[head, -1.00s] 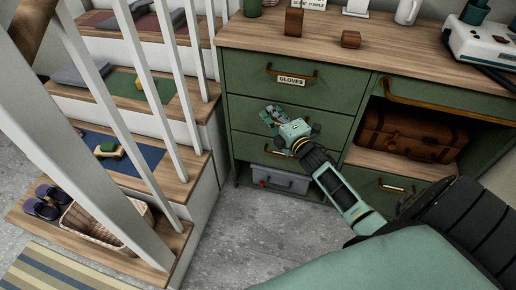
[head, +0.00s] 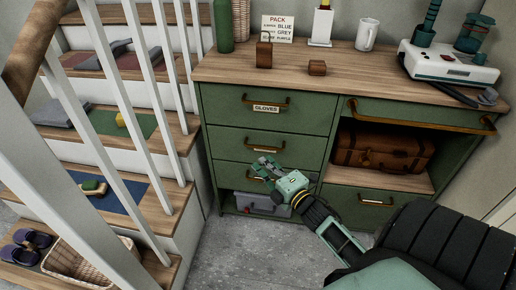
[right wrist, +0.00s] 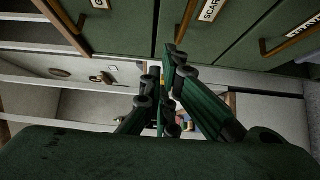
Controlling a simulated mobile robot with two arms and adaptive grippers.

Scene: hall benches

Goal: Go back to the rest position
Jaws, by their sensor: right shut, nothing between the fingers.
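My right gripper (head: 266,167) is in front of the green drawer cabinet (head: 223,112), at the height of its lower drawers. It is shut and empty. In the right wrist view the fingers (right wrist: 168,90) come together with nothing between them, close to the drawer fronts. The drawers are closed; the top one carries a GLOVES label (head: 266,108). In the right wrist view a label starting SCAR (right wrist: 209,10) shows on another drawer. My left gripper is in neither view.
A white-railed staircase (head: 160,135) stands at left, with folded cloths, brushes, slippers and a basket (head: 75,262) on its steps. The wooden top (head: 220,70) holds a sign, mug (head: 367,35), small blocks and a white device (head: 450,65). A brown suitcase (head: 375,152) sits in the open compartment. Grey floor is clear.

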